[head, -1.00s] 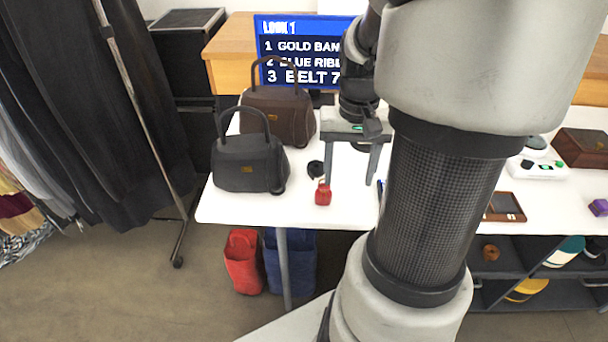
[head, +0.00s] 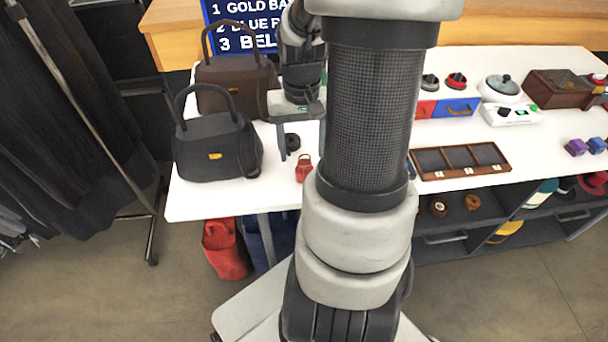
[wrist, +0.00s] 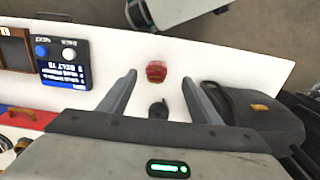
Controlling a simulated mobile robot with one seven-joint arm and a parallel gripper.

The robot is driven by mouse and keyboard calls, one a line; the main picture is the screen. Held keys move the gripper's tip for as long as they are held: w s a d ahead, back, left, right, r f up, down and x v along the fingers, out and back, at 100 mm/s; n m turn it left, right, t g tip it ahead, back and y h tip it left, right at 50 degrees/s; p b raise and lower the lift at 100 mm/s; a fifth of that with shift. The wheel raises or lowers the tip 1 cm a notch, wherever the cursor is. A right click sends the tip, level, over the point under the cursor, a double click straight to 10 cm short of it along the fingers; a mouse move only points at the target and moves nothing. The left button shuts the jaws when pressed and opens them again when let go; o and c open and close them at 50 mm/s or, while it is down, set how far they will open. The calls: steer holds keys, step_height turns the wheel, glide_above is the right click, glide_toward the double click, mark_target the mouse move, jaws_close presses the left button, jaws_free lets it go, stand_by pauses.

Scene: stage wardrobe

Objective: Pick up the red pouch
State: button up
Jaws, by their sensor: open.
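The small red pouch (head: 304,168) lies near the front edge of the white table (head: 200,200) in the head view. It also shows in the wrist view (wrist: 156,71), ahead of and between the spread fingers. My gripper (wrist: 157,80) is open with nothing between its fingertips. In the head view my gripper (head: 304,145) is over the table, close to the pouch, and my arm hides part of it. A small black round item (wrist: 158,110) lies between the fingers, nearer the palm than the pouch.
A black handbag (head: 215,150) stands close on the left, with a brown handbag (head: 225,85) behind it. A compartment tray (head: 460,160) lies right of my arm. Red (head: 225,250) and blue bags stand under the table.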

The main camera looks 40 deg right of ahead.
step_height(320, 180, down, 3)
steer(key=shift+f+b, duration=0.2)
steer(key=shift+b, duration=0.15)
steer(key=shift+w+d+f+b, duration=0.15)
steer(key=shift+f+b, duration=0.2)
steer(key=shift+f, duration=0.55)
steer(key=shift+d+f+b, duration=0.15)
steer(key=shift+f+b, duration=0.25)
steer(key=shift+f, duration=0.45)
steer(key=shift+w+d+f+b, duration=0.15)
steer(key=shift+f+b, duration=0.2)
steer(key=shift+f, duration=0.55)
steer(key=shift+s, duration=0.1)
steer(key=c, duration=1.1)
